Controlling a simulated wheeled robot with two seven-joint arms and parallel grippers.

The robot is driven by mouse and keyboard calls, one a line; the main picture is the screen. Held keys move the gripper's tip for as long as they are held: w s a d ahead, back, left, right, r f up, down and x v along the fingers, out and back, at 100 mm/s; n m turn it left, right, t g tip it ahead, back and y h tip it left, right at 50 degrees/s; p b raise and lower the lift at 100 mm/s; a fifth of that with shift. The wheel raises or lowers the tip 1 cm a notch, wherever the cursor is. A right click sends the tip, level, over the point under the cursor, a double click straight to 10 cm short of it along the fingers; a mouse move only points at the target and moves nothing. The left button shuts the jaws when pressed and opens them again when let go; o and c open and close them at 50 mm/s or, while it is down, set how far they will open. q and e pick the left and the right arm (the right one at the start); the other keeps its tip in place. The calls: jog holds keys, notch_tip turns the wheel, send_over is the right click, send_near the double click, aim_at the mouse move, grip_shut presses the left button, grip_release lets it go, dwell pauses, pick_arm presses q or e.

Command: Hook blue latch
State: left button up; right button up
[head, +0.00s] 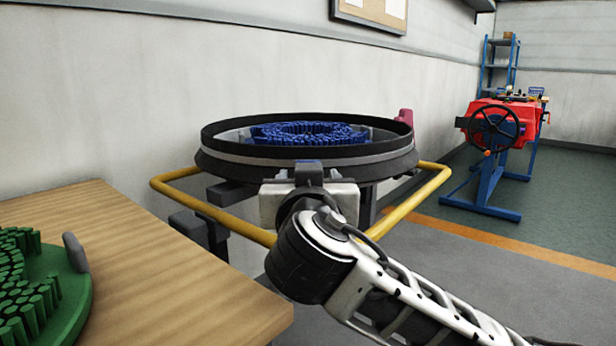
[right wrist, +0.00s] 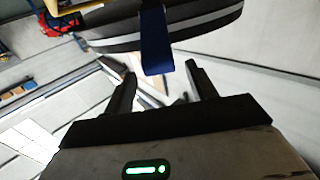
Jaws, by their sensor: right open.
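The blue latch (right wrist: 155,42) hangs as a flat strap from the underside of the black round rim (right wrist: 190,22) in the right wrist view. My right gripper (right wrist: 160,74) is open, with one finger on each side of the latch's lower end. The latch looks centred between the fingertips with gaps at both sides; I cannot tell how deep it sits. In the head view my right gripper is at the front of the round tank (head: 245,165), and its wrist hides most of the latch there. My left gripper is not in view.
A blue brush (head: 305,132) lies inside the tank. A yellow bar (head: 212,212) runs around it. A pink latch (head: 404,116) is on the right rim. A wooden table (head: 170,270) with a green brush (head: 30,295) stands left. A red machine (head: 510,118) is far right.

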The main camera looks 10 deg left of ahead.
jog(key=w, duration=0.3)
jog(key=shift+w+a, duration=0.2)
jog(key=shift+w, duration=0.2)
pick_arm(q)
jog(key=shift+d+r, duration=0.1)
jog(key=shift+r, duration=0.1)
pick_arm(e)
jog(key=shift+w, duration=0.35)
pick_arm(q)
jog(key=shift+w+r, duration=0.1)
pick_arm(e)
jog(key=shift+c, duration=0.3)
grip_shut()
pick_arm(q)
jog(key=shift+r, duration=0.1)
pick_arm(e)
jog(key=shift+a+r, duration=0.1)
jog(key=shift+r, duration=0.05)
